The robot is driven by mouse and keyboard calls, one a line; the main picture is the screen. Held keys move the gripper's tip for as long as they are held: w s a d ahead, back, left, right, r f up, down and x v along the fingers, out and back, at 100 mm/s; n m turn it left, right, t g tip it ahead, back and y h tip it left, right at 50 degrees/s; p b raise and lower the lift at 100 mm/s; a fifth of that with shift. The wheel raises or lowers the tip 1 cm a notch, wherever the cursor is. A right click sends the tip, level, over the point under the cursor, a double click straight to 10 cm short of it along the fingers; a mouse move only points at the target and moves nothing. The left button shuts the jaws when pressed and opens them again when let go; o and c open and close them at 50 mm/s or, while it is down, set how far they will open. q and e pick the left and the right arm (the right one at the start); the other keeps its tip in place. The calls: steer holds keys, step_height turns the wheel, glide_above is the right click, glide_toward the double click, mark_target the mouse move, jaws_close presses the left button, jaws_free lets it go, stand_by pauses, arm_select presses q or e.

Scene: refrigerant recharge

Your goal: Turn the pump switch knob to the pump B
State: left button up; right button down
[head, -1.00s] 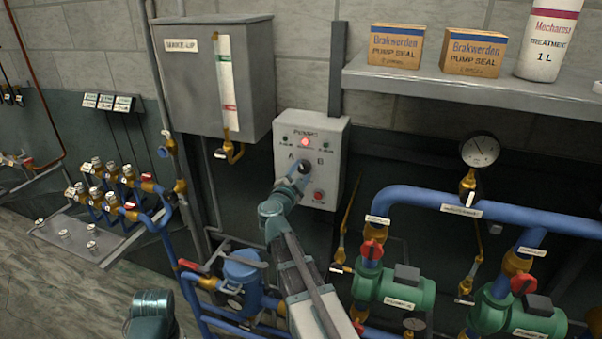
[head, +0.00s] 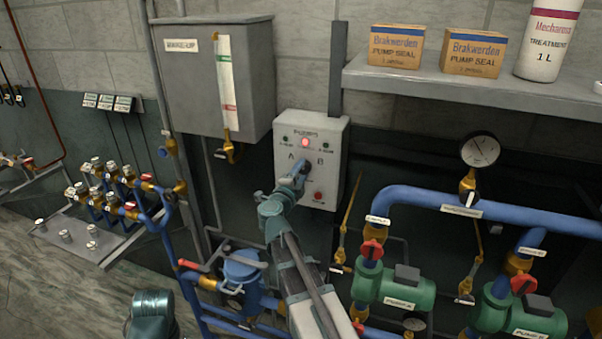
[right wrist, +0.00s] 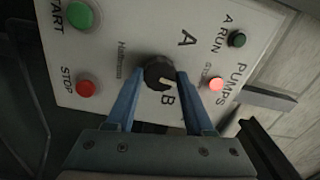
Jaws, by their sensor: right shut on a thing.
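The grey pump control box (head: 335,140) hangs on the wall in the middle of the head view. Its black selector knob (right wrist: 159,72) sits between the letters A and B in the right wrist view. The knob's pale pointer mark is directed towards the letter B. My right gripper (right wrist: 157,82) is shut on the knob, one finger on each side; in the head view the gripper (head: 299,178) partly covers it. A red lamp (head: 305,142) is lit at the top centre of the panel.
A green start button (right wrist: 80,15) and red stop button (right wrist: 86,88) are on the same panel. A grey tank (head: 205,85) hangs to its left. Blue pipes (head: 480,208) and green pumps (head: 400,292) stand at the right, below a shelf (head: 450,85).

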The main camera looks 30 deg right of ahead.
steer(key=m, duration=0.3)
steer(key=m, duration=0.4)
steer(key=shift+c, duration=1.9)
jaws_free()
steer(key=shift+s+a, duration=0.1)
steer(key=shift+s, duration=0.05)
steer(key=v, duration=0.6)
steer(key=shift+s+a, duration=0.2)
steer(key=shift+a, duration=0.15)
